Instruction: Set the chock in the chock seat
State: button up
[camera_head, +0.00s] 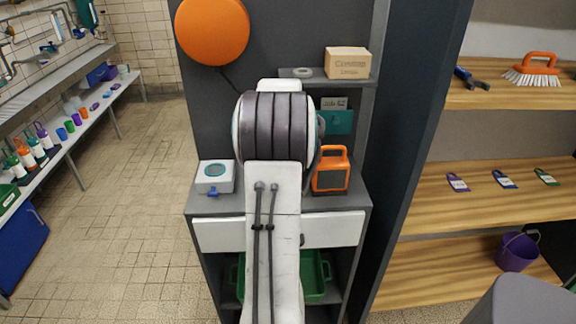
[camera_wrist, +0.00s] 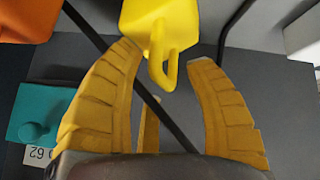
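A yellow block with a loop handle, which looks like the chock (camera_wrist: 160,18), is at the top middle of the wrist view. Its loop hangs between the fingertips of my gripper (camera_wrist: 165,56). My gripper is open, with clear gaps between both fingers and the loop. In the head view my own arm hides the gripper and the yellow block. I cannot pick out the chock seat for sure in either view.
A teal piece with a knob (camera_wrist: 38,118) lies left in the wrist view, by a "62" label. In the head view an orange lantern-like device (camera_head: 330,172) and a white box (camera_head: 214,177) stand on the grey cabinet (camera_head: 222,203). Wooden shelves (camera_head: 500,185) are at right.

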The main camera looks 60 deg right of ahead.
grip_shut()
jog(key=shift+r, duration=0.2)
dwell(0.6)
